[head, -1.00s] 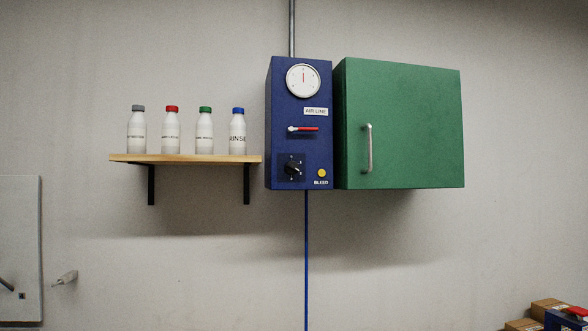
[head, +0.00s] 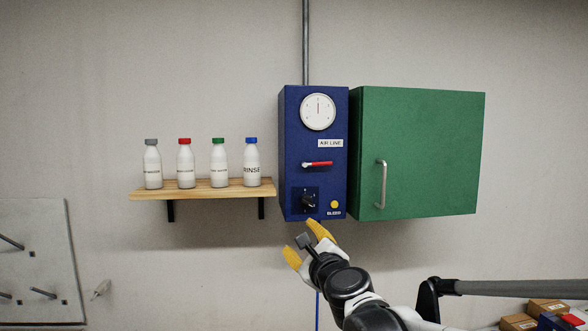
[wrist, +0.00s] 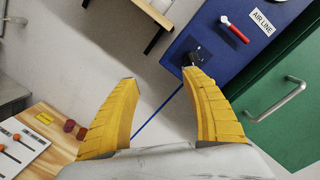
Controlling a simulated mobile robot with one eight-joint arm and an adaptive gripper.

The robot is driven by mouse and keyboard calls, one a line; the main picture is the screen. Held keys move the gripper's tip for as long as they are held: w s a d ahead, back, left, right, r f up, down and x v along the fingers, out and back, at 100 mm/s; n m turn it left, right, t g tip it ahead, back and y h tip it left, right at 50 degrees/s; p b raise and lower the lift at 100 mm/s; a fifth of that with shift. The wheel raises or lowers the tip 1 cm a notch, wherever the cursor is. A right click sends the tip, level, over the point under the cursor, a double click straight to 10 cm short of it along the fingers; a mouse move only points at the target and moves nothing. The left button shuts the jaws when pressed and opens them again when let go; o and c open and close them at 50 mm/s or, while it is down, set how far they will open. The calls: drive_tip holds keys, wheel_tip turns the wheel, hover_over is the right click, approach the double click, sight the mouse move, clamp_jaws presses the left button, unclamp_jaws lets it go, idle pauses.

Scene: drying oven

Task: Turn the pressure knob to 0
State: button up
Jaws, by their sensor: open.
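The black pressure knob (head: 308,201) sits at the lower left of the blue air line panel (head: 286,150). Its pointer direction is too small to read surely. In the wrist view the knob (wrist: 197,56) is near the right fingertip, partly hidden behind it. The round white gauge (head: 318,112) is at the panel top with its needle about straight up. My gripper (head: 307,240) has yellow fingers, is open and empty, and is below the panel in the head view. In the wrist view its fingers (wrist: 160,74) are spread wide.
A red-handled lever (head: 318,164) and a yellow bleed button (head: 334,204) are on the panel. A green cabinet (head: 430,150) with a handle adjoins it at right. A wooden shelf (head: 200,190) with several bottles is at left. Wall below is mostly clear.

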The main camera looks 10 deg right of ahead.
sight(307, 202)
drive_tip(key=w+d+r+m+h+p, duration=0.1)
drive_tip(key=w+m+p, duration=0.1)
drive_tip(key=w, duration=0.3)
drive_tip(key=w+d+r+m+h+p, duration=0.1)
drive_tip(key=w+r+m+p, duration=0.1)
drive_tip(key=w+m, duration=0.2)
drive_tip(key=w+d+r+m+h+p, duration=0.1)
drive_tip(key=w+d+m+p, duration=0.1)
drive_tip(key=w, duration=0.5)
drive_tip(key=shift+w+r+m, duration=0.2)
drive_tip(key=shift+w+m, duration=0.05)
drive_tip(key=shift+m, duration=0.25)
drive_tip(key=shift+s, duration=0.1)
drive_tip(key=c, duration=1.2)
